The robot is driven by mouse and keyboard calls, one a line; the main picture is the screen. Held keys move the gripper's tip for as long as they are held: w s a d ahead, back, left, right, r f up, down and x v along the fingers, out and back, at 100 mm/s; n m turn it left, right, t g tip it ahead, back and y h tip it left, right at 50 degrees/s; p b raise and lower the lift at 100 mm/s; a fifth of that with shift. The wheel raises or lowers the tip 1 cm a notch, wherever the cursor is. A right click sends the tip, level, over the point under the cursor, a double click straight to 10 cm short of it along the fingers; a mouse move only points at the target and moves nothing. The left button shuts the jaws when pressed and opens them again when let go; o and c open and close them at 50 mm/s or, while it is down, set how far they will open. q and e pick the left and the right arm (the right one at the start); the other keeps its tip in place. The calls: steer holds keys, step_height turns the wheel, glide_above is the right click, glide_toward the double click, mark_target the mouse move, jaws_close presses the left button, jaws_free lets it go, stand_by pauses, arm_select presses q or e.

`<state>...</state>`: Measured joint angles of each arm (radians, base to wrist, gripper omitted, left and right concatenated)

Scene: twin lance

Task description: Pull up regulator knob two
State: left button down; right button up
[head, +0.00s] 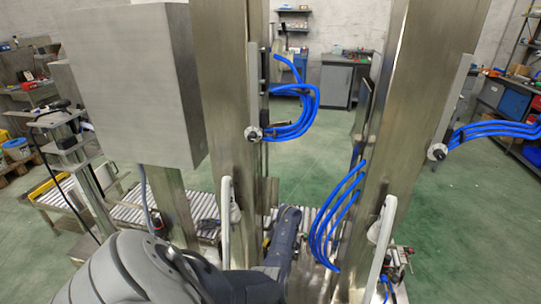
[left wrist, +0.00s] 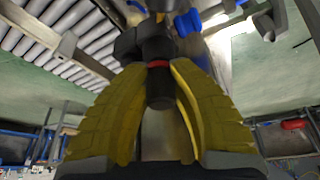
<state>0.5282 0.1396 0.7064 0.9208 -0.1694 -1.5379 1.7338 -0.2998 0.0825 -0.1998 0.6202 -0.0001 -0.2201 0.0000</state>
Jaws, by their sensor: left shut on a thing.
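A black regulator knob (left wrist: 159,88) with a red ring shows in the middle of the left wrist view. Its number cannot be read. My left gripper (left wrist: 160,68) has its two yellow fingers on either side of the knob and is shut on it. In the head view my left arm comes in from the bottom left and reaches between the two steel columns. The gripper end and the knob are mostly hidden there. My right gripper is not in view.
Two tall steel columns (head: 225,110) and (head: 405,130) flank the arm. A grey box (head: 130,85) stands at the left. Blue hoses (head: 303,105) loop off the columns. A roller conveyor (head: 127,213) runs low behind; it also shows in the left wrist view (left wrist: 75,30).

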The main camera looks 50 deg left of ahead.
arm_select(q)
steer(key=c, duration=0.9)
jaws_free()
steer(key=shift+c, duration=0.2)
steer(key=shift+r, duration=0.1)
steer(key=v, duration=1.2)
steer(key=shift+d, duration=0.1)
